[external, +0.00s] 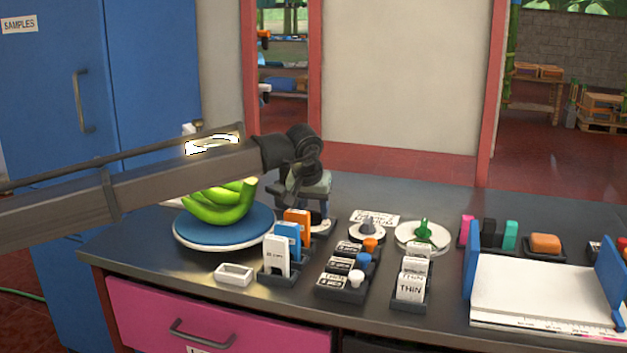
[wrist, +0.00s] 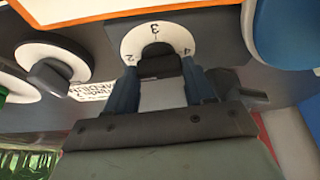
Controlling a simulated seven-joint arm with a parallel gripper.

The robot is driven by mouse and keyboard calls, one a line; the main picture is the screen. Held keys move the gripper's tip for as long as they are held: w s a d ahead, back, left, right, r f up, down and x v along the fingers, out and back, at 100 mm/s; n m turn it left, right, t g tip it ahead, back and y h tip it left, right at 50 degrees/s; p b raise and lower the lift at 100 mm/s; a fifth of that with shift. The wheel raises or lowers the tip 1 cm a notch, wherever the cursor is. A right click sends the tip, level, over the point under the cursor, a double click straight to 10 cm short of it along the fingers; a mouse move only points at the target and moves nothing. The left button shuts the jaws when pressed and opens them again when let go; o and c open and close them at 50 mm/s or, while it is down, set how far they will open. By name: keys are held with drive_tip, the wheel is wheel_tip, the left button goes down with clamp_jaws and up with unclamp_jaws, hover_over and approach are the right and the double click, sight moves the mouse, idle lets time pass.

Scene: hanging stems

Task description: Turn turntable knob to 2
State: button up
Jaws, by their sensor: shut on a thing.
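The turntable (external: 180,238) is a round blue-topped plate carrying a bunch of green bananas (external: 222,205); part of its blue disc shows at the right of the wrist view (wrist: 294,35). Its knob (wrist: 158,64) is dark and sits on a white dial (wrist: 131,42) marked 2, 3 and 4. The 3 is at top centre, the 2 at left and the 4 at right. My gripper (wrist: 161,76) has a blue-grey finger on each side of the knob and is shut on it. In the external view, my gripper (external: 310,208) hides most of the dial. I cannot make out a pointer mark.
A grey knob on a white disc (external: 367,230) and a green one (external: 422,232) stand to the right. Card holders with an orange card (external: 297,217), a white card (external: 276,256) and THIN cards (external: 411,286) stand in front. A small white tray (external: 234,274) lies near the edge.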

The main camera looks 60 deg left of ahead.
drive_tip(key=shift+m, duration=0.5)
drive_tip(key=o, duration=1)
drive_tip(key=shift+o, duration=0.2)
drive_tip(key=v, duration=1.4)
drive_tip(key=shift+a, duration=0.25)
drive_tip(key=shift+s, duration=0.1)
